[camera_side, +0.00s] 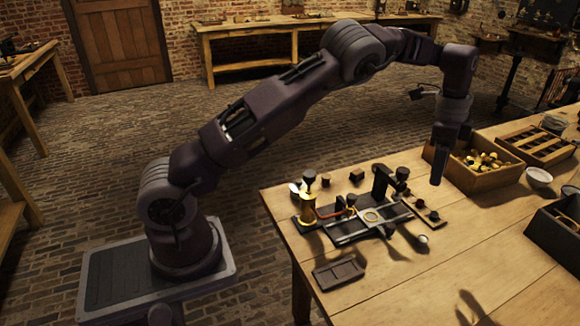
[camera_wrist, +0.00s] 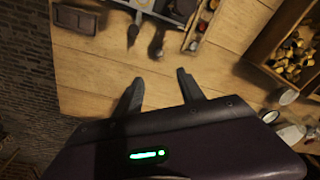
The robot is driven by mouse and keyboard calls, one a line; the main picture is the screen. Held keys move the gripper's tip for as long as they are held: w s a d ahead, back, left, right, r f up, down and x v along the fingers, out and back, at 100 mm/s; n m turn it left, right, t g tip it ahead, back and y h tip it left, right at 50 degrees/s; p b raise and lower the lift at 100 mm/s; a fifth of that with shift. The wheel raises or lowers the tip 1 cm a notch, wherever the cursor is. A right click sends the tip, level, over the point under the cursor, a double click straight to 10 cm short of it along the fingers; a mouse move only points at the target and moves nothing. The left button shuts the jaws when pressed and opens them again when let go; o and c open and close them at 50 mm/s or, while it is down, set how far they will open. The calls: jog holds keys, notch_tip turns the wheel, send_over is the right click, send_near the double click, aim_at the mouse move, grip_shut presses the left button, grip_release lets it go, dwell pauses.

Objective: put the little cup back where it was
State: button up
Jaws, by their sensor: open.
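My gripper (camera_side: 437,178) hangs over the table, above and to the right of the dark apparatus (camera_side: 345,222). In the wrist view its two fingers (camera_wrist: 160,80) are spread apart, with only bare tabletop between them. A small pale, rounded thing (camera_side: 422,239), possibly the little cup, sits on the table by the apparatus's front right corner. A small blurred object (camera_wrist: 157,46) stands below the apparatus in the wrist view; I cannot tell for sure that it is the same one. White bowls (camera_side: 538,177) stand at the right, one (camera_wrist: 288,97) also showing in the wrist view.
A wooden crate (camera_side: 437,165) of brass-coloured pieces stands behind my gripper, with a slatted wooden box (camera_side: 530,133) beyond. A dark box (camera_side: 531,225) is at the right edge. A flat dark tray (camera_side: 325,281) lies at the front left. The front right tabletop (camera_side: 450,285) is clear.

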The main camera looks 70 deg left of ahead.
jog(key=s+r+n+t+h, duration=0.15)
jog(key=s+r+n, duration=0.45)
jog(key=s+r, duration=1.05)
jog(key=s+f+n+t+y, duration=0.1)
jog(key=s+f+n, duration=0.1)
jog(key=s, duration=1)
jog(key=s+d+f+n+t+y, duration=0.1)
jog(key=s+f+n+t, duration=0.1)
jog(key=s, duration=1)
jog(key=shift+d+n, duration=0.3)
jog(key=shift+n, duration=0.5)
